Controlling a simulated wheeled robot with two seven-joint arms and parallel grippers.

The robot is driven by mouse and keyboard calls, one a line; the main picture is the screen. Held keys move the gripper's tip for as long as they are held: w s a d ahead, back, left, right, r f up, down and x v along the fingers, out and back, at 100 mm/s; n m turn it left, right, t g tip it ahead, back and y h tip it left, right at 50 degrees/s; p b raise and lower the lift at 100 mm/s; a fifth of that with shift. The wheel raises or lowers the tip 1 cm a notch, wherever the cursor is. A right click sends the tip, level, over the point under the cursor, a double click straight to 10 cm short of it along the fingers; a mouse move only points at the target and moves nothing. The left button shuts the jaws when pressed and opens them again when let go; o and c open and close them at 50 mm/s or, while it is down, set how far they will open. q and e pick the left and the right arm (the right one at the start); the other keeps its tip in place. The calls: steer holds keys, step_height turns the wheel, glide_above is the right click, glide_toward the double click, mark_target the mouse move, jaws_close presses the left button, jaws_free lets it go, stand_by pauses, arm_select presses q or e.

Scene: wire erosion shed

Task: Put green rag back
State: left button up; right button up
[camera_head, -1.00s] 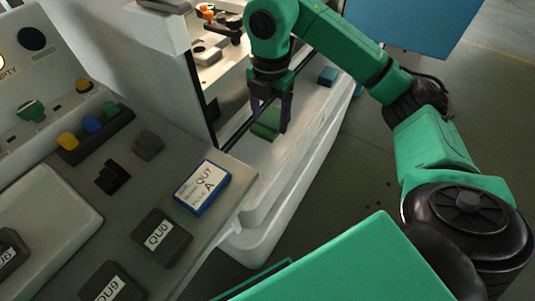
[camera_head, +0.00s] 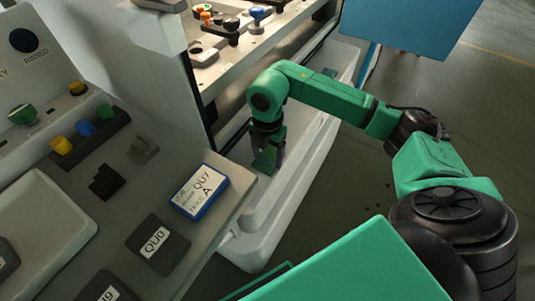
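The green rag (camera_head: 265,161) is a small green piece on the white ledge (camera_head: 290,190) along the machine's front, beside the dark opening edge. My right gripper (camera_head: 268,157) points down at it, with dark fingers close around the rag. The fingers are partly hidden, so I cannot tell whether they are shut on it or only beside it. The rag seems to be at ledge level. My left gripper is not in view.
A sloped grey panel holds a blue-framed QU7 A block (camera_head: 201,191), a dark QU0 block (camera_head: 158,244) and colored knobs (camera_head: 85,128). A blue panel (camera_head: 405,25) stands behind my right arm.

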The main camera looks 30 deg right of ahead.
mark_target(268, 158)
steer(key=shift+o, duration=1.2)
steer(key=shift+r, duration=0.2)
step_height(268, 158, up, 12)
steer(key=shift+f, duration=0.1)
